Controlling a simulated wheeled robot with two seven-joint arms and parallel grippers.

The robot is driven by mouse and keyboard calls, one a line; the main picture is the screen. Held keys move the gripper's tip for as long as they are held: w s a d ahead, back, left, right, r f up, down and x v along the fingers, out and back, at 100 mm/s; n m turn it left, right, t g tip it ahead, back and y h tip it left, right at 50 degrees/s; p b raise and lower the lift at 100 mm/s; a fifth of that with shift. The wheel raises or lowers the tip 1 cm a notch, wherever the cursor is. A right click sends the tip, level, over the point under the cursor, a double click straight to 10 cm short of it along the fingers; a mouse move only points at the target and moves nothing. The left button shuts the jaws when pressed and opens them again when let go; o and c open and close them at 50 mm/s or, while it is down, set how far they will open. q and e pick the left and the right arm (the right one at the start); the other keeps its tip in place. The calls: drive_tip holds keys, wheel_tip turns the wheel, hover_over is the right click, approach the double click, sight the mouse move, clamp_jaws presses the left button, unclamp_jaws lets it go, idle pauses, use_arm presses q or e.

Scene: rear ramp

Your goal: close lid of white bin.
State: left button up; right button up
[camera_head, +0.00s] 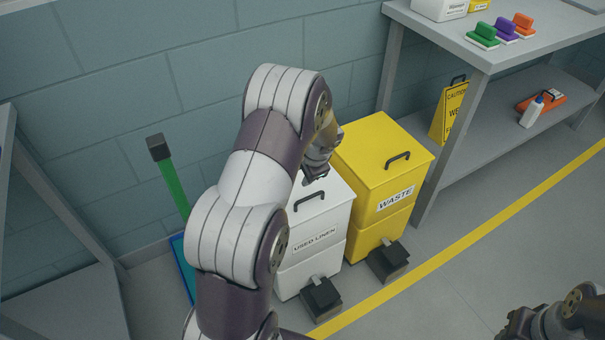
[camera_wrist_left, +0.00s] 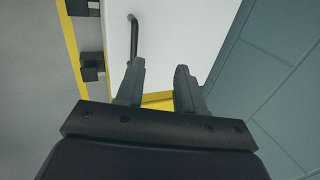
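The white bin (camera_head: 315,256), labelled USED LINEN, stands by the wall, partly hidden by my left arm. Its lid (camera_head: 330,199) with a dark handle (camera_head: 309,200) looks down on the body, though its rear is hidden. My left gripper (camera_head: 317,174) is over the rear part of the lid. In the left wrist view its two fingers (camera_wrist_left: 158,78) are apart with nothing between them, above the white lid (camera_wrist_left: 180,35) and beside the handle (camera_wrist_left: 133,36). My right gripper (camera_head: 512,324) is at the bottom right, away from the bin; its opening is unclear.
A yellow WASTE bin (camera_head: 380,170) stands right beside the white bin. Black pedals (camera_head: 321,299) stick out in front. A grey table (camera_head: 480,52) with a lower shelf is at the right. A green-handled tool (camera_head: 174,190) leans at the left. Floor at front right is clear.

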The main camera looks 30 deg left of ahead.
use_arm(q)
drive_tip(key=p+v, duration=0.2)
drive_tip(key=v, duration=0.8)
drive_tip(key=shift+r, duration=0.2)
drive_tip(key=s+d+n+h, duration=0.45)
drive_tip(key=s+d, duration=0.95)
drive_tip(key=s, duration=0.4)
wheel_tip(320, 180, up, 18)
drive_tip(key=p, duration=1.7)
drive_tip(key=shift+w+a+n+g+p, duration=0.25)
drive_tip(key=shift+n+g+p, duration=0.1)
drive_tip(key=shift+n, duration=0.1)
